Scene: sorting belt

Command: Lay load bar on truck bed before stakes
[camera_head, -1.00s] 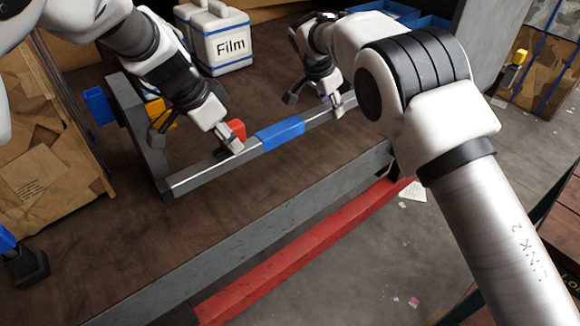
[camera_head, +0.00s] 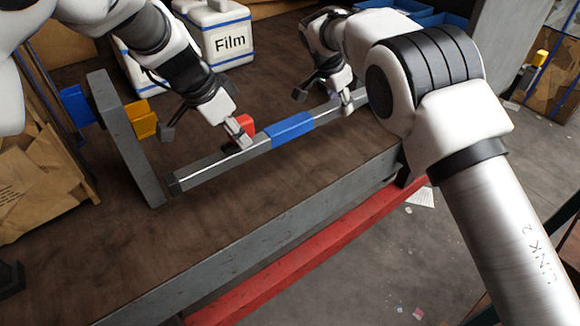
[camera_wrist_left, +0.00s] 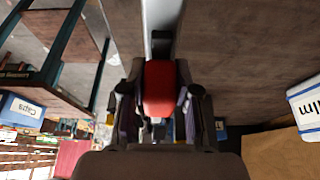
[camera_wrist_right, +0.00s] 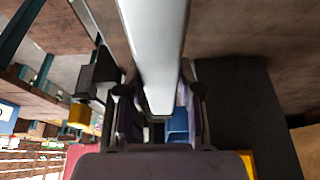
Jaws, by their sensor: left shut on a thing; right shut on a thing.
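The load bar (camera_head: 205,173) is a long grey bar with a blue middle sleeve (camera_head: 290,130). It lies slanted across the head view from lower left to upper right. My left gripper (camera_head: 238,137) is shut on it left of the sleeve, beside a red block (camera_head: 246,123). That red block also fills the space between the jaws in the left wrist view (camera_wrist_left: 159,88). My right gripper (camera_head: 346,98) is shut on the bar right of the sleeve. The bar also runs between its jaws in the right wrist view (camera_wrist_right: 155,45). The brown wooden deck (camera_head: 260,185) is below. I cannot pick out the stakes with certainty.
A grey beam (camera_head: 125,140) stands just left of the bar's left end, with a yellow block (camera_head: 141,120) and a blue block (camera_head: 76,105) on it. A white Film container (camera_head: 226,45) is behind. A grey edge (camera_head: 270,230) and red rail (camera_head: 300,262) border the deck's front.

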